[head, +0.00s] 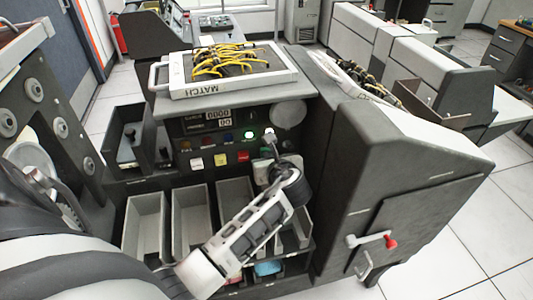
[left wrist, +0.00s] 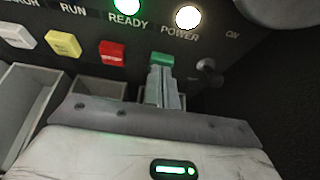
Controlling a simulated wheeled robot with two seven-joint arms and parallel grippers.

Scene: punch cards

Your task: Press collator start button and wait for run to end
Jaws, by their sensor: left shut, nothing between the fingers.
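The collator's dark control panel (head: 205,143) faces me, with a row of white, yellow, red and green buttons. In the left wrist view, the green button (left wrist: 162,60) is at the right end, beside the red button (left wrist: 111,52). My left gripper (left wrist: 163,72) is shut and empty, its fingertips right at the green button's lower edge. I cannot tell whether they touch or press it. In the head view my left gripper (head: 264,163) covers that spot. The READY lamp (left wrist: 126,5) glows green and the POWER lamp (left wrist: 187,17) white. My right gripper is not in view.
A knob (left wrist: 208,70) marked ON sits right of the green button. Open grey bins (head: 145,226) stand below the panel. A tray marked MATCH (head: 228,82) with yellow cables lies on top. A cabinet with a red-tipped handle (head: 390,241) stands to the right. The counter (head: 217,114) reads 0000.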

